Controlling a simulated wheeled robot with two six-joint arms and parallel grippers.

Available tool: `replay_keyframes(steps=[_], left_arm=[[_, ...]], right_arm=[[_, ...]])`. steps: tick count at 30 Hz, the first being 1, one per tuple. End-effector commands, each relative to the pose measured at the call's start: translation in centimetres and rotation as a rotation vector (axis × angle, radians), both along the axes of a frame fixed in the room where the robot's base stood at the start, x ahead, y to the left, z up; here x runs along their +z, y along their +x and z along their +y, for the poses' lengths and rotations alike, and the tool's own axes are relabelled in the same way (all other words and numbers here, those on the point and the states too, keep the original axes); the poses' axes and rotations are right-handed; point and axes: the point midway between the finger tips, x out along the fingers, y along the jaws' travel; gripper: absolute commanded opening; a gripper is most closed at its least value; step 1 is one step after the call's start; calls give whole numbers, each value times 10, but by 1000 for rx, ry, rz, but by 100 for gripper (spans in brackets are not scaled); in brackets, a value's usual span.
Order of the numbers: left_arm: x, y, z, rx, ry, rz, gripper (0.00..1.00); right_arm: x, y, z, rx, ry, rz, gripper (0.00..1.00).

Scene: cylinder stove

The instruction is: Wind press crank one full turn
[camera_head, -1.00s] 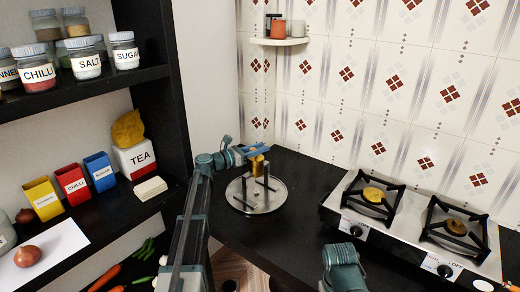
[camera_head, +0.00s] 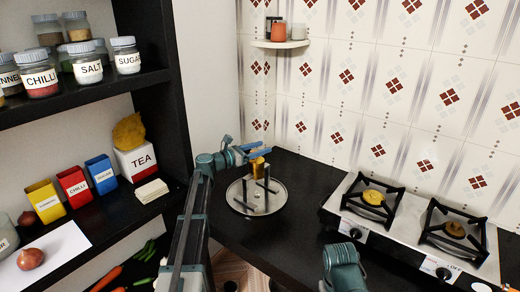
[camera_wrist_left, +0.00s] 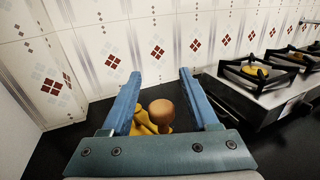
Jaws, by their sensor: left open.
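The press (camera_head: 268,192) stands on the dark counter. It has a round metallic base plate and dark upright posts, with a yellow crank part (camera_head: 257,164) at its top. My left gripper (camera_head: 258,150) is at the top of the press. In the left wrist view the brown round crank knob (camera_wrist_left: 162,112) shows between the two open blue fingers, with the yellow crank (camera_wrist_left: 143,124) beside and below it. Whether a finger touches the knob cannot be told. My right arm shows at the lower right in the head view, but its gripper is out of view.
A gas stove (camera_head: 408,226) with two burners stands on the counter to the right of the press. A dark shelf (camera_head: 150,200) with jars and boxes is at the left. A tiled wall (camera_head: 340,100) is behind the press. The counter (camera_head: 300,225) between press and stove is clear.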

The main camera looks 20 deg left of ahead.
Motion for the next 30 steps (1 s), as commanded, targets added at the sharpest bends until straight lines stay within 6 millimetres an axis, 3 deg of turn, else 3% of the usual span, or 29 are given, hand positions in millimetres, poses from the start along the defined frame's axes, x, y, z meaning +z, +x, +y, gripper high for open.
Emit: replay_keyframes(steps=[6,21,25,30], left_arm=[[30,-5,-1,0,0,0,61],[35,-123,-41,0,0,0,61],[37,-144,-47,0,0,0,61],[38,-153,-50,0,0,0,61]], right_arm=[[30,0,0,0,0,0,50],[35,0,0,0,0,0,50],[37,0,0,0,0,0,50],[38,0,0,0,0,0,50]])
